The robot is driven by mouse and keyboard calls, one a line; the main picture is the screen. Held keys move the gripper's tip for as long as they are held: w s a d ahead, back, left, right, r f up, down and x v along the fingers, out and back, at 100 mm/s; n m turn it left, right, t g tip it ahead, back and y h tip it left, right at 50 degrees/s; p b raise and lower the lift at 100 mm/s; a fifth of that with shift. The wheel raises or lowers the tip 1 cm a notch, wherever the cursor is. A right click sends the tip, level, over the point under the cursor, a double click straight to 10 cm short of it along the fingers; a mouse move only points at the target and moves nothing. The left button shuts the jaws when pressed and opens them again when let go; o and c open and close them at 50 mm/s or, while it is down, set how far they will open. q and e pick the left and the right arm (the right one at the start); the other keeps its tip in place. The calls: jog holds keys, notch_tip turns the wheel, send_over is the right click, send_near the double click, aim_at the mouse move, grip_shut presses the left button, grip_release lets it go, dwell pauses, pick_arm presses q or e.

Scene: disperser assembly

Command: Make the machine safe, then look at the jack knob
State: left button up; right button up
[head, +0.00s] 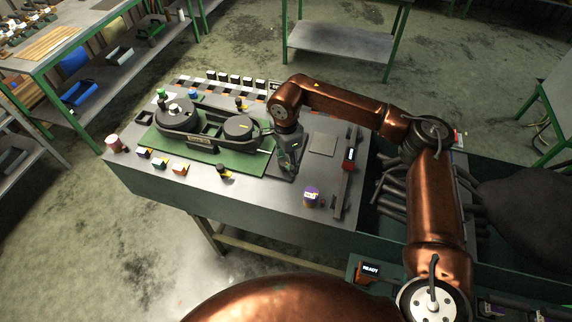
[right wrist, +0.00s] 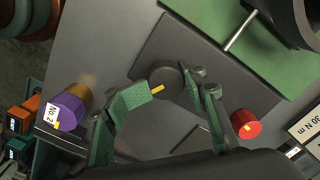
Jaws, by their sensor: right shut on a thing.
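The machine (head: 205,128), a grey body with round parts, lies on a green base on the bench. My right gripper (head: 287,160) points down at the machine's right end. In the right wrist view its green fingers (right wrist: 172,92) are shut on a dark round knob (right wrist: 166,76) with a yellow mark, on a dark plate (right wrist: 215,65). I cannot tell whether this is the jack knob. A red knob or button (right wrist: 246,123) with a yellow mark is close to the right finger, apart from it. My left gripper is not in view.
A purple-capped jar (head: 311,193) labelled No 2 stands right of the gripper; it also shows in the right wrist view (right wrist: 68,111). Small coloured blocks (head: 180,168) line the bench's front. A display (head: 371,269) reads READY. A bare bench area (head: 265,200) lies before the gripper.

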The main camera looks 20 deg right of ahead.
aim_at(285, 161)
jog(key=shift+w+r+n+b, duration=0.1)
jog(key=shift+w+n+b, duration=0.15)
jog(key=shift+n, duration=0.7)
jog(key=shift+w+n+b, duration=0.15)
jog(key=shift+n+b, duration=0.15)
jog(key=shift+n, duration=0.65)
jog(key=shift+a, duration=0.1)
jog(key=o, duration=0.7)
jog(key=shift+o, duration=0.9)
jog(key=shift+w+a, duration=0.15)
jog(key=shift+s+f, duration=0.2)
notch_tip(285, 161, up, 12)
